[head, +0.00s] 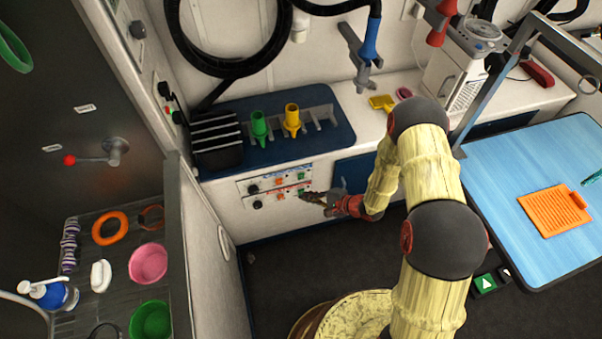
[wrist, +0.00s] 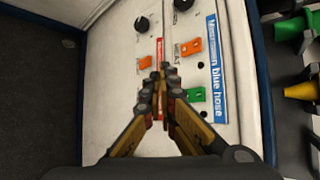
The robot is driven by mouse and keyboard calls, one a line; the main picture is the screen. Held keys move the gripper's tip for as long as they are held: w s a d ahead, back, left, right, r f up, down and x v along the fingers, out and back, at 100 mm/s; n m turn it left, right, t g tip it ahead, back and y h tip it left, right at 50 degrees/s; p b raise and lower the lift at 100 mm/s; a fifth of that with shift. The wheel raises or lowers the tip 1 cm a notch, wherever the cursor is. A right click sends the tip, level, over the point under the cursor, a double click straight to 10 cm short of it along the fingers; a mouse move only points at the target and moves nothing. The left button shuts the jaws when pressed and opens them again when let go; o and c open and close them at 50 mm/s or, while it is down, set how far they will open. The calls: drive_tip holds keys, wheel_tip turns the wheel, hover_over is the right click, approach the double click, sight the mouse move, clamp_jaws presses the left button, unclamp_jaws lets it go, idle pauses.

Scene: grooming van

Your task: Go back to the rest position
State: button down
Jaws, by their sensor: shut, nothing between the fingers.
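My gripper (head: 312,197) is shut and empty, held out in front of a white control panel (head: 280,180) with black knobs and orange and green switches. In the wrist view the closed fingertips (wrist: 160,76) are in front of the panel between its two rows of controls. A blue label reading "blue hose" (wrist: 214,70) runs along the row on the right. An orange switch (wrist: 191,47) and a green switch (wrist: 195,94) show in that row. Another orange switch (wrist: 145,63) is left of the fingers. I cannot tell whether the fingertips touch the panel. The fingers hide part of it.
Above the panel, a blue mat (head: 235,112) bears a black striped box (head: 216,140), a green nozzle (head: 259,126) and a yellow nozzle (head: 292,120). Dark floor lies below the panel.

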idle(0.3)
drive_tip(key=s+a+m+g+y, duration=0.1)
drive_tip(key=s+a+g, duration=0.25)
drive_tip(key=s, duration=0.55)
drive_tip(key=s+d+r+n+g+h, duration=0.1)
drive_tip(key=s+r+n+g, duration=0.1)
drive_tip(key=s+r+g, duration=0.3)
drive_tip(key=s+d+r+n, duration=0.2)
drive_tip(key=r, duration=0.5)
drive_tip(key=s+d+r+n+t+h, duration=0.2)
drive_tip(key=d+r, duration=0.3)
drive_tip(key=r, duration=0.7)
drive_tip(key=s+d+r+n+t+h, duration=0.3)
drive_tip(key=d+r, duration=0.3)
drive_tip(key=r, duration=0.6)
drive_tip(key=s+d+r+n+t+h, duration=0.3)
drive_tip(key=s+d+r+h, duration=0.1)
drive_tip(key=r, duration=0.8)
drive_tip(key=shift+s+d+r+h, duration=0.15)
drive_tip(key=shift+s+d+h, duration=0.25)
drive_tip(key=shift+d, duration=0.5)
drive_tip(key=shift+w, duration=0.1)
